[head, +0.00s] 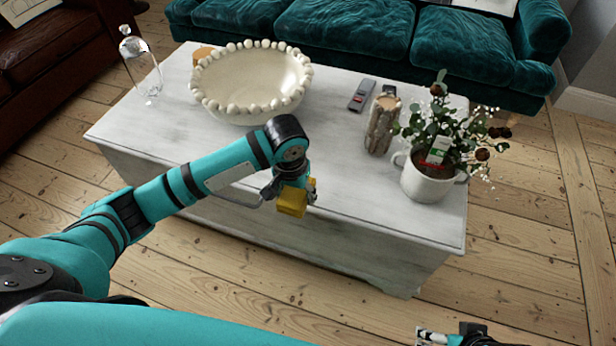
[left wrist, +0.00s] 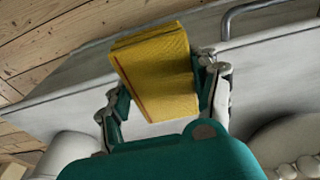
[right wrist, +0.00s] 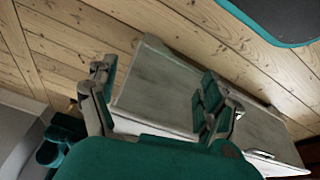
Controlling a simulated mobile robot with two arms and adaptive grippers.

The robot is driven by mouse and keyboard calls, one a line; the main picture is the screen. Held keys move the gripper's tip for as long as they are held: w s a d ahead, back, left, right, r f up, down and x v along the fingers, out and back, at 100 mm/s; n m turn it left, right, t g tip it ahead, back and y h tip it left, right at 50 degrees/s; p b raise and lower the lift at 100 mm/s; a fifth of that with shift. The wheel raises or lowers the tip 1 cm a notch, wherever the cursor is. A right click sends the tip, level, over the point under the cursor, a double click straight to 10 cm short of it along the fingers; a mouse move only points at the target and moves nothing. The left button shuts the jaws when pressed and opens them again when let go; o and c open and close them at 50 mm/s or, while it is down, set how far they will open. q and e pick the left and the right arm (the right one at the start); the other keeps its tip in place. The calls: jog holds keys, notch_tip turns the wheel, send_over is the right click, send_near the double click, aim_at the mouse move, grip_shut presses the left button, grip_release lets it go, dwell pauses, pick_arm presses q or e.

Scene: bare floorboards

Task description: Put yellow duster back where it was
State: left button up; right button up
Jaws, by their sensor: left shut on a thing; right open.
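The yellow duster (head: 291,203) is a small yellow block-like pad. My left gripper (head: 294,188) is shut on it. In the head view they overlap the front edge of the white coffee table (head: 350,185); I cannot tell their height above the top. In the left wrist view the duster (left wrist: 160,70) sits tilted between the two fingers, with the table (left wrist: 75,85) behind it. My right gripper (head: 452,335) is at the bottom right of the head view, over the floor. In the right wrist view its fingers (right wrist: 157,80) are apart, with nothing between them.
A large beaded bowl (head: 250,112), a glass cloche (head: 140,65), a remote (head: 362,95), a candle holder (head: 383,126) and a potted plant (head: 428,183) stand on the table. A teal sofa (head: 345,35) is behind. The front middle of the tabletop is clear.

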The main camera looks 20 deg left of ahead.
pick_arm(q)
jog(key=w, duration=0.1)
jog(key=w+b, duration=0.1)
jog(key=w, duration=0.1)
jog(key=w+f, duration=0.1)
jog(key=w, duration=0.1)
jog(key=w+b, duration=0.1)
jog(key=w, duration=0.4)
jog(key=shift+a+b, duration=0.1)
jog(key=shift+b, duration=0.25)
jog(key=f, duration=0.1)
jog(key=f+b, duration=0.2)
jog(key=shift+w+f, duration=0.3)
pick_arm(e)
jog(key=w+a+r+t+y, duration=0.1)
jog(key=w+a+r+t, duration=0.1)
jog(key=w+r+t, duration=0.2)
jog(key=w+a+r+t+y, duration=0.1)
jog(key=w+a+r+t, duration=0.2)
jog(key=w+t, duration=0.3)
jog(key=w+r, duration=0.1)
jog(key=w, duration=0.4)
jog(key=shift+a+r+n+y, duration=0.25)
jog(key=shift+r+n+y, duration=0.05)
jog(key=shift+r+y, duration=0.1)
